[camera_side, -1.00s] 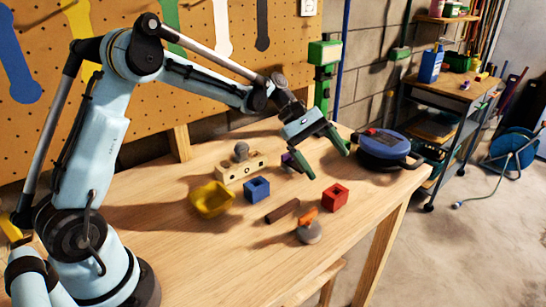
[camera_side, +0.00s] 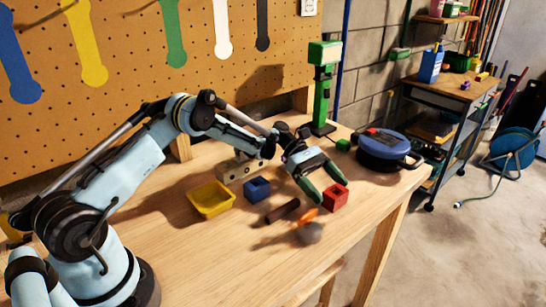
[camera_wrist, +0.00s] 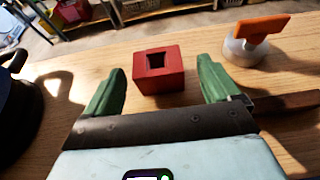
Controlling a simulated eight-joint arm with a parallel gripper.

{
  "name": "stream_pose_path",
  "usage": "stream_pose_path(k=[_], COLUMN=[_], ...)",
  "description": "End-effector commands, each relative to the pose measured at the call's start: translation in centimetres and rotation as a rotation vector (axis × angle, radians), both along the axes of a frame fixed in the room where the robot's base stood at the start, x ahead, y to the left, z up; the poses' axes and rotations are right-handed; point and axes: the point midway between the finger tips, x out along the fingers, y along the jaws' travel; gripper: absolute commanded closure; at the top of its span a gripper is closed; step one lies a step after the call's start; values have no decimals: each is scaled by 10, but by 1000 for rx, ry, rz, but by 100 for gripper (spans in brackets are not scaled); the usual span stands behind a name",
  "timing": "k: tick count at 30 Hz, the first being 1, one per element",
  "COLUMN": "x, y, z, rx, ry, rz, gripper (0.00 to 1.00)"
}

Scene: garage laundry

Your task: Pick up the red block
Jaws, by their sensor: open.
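The red block (camera_side: 335,197), a cube with a square hollow in its top, stands on the wooden table near the front right edge. It also shows in the wrist view (camera_wrist: 160,78), centred just ahead of the fingers. My gripper (camera_side: 329,192) is open and empty, with its green fingers pointing down towards the block's left side. In the wrist view, the fingertips lie to the left and right of the block, with gaps visible on both sides. I cannot tell how far the fingertips are above the table.
An orange-topped grey object (camera_side: 307,231) and a dark brown bar (camera_side: 282,211) lie close by, left of the block. A blue block (camera_side: 257,189) and a yellow tray (camera_side: 211,199) sit farther left. A round blue case (camera_side: 383,146) stands behind right. The table edge is close.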

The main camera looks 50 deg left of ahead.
Motion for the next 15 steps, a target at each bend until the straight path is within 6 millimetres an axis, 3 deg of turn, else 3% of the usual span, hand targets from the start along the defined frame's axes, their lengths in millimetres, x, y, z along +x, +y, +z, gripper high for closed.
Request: stream_pose_path(k=[10,15], x=[2,2], y=[-39,-48], z=[-15,-19], rx=[1,1], ry=[-1,-1], rz=[-1,1], gripper=[11,11])
